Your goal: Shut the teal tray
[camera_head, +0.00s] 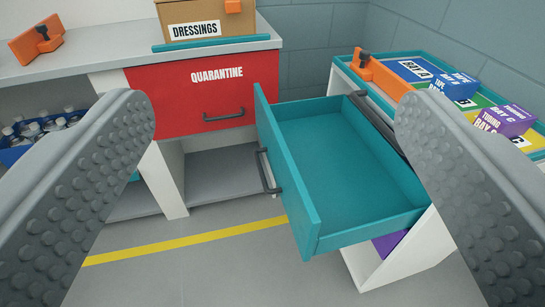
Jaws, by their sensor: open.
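The teal tray (335,160) is a drawer pulled well out of a white cabinet at the right. Its inside is empty. Its front panel (286,170) faces left and carries a dark bar handle (267,172). My gripper (275,190) is open, with one grey padded finger at each side of the picture. The tray shows between the fingers, farther off, and neither finger appears to touch it. The right finger hides part of the cabinet.
A shut red drawer marked QUARANTINE (205,93) is in the left bench. A DRESSINGS box (205,18) stands above it. A teal-edged top with coloured bays (425,70) and an orange clamp (380,74) is above the tray. Open grey floor (200,270) lies in front, with a yellow line.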

